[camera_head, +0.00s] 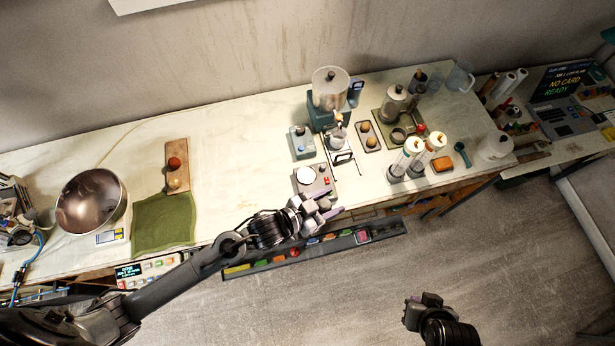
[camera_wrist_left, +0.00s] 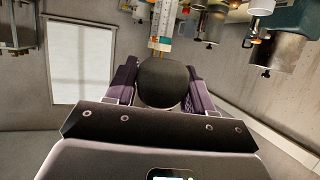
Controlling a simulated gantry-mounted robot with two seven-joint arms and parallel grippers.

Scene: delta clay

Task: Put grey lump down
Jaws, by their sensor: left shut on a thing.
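My left gripper (camera_head: 318,210) is over the front edge of the workbench, just in front of a small pinkish-grey device with a round plate (camera_head: 314,182). In the left wrist view its two purple-grey fingers are shut on a dark grey, rounded lump (camera_wrist_left: 163,84), which sits between them. In the head view the lump is hard to tell from the grey fingers. My right gripper (camera_head: 425,301) is at the lower right, over the floor and away from the bench; its jaws are too unclear to read.
Left on the bench are a metal bowl (camera_head: 91,201), a green cloth (camera_head: 163,223) and a wooden board (camera_head: 177,199) with rounded lumps. The bench (camera_head: 235,170) is bare mid-left.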

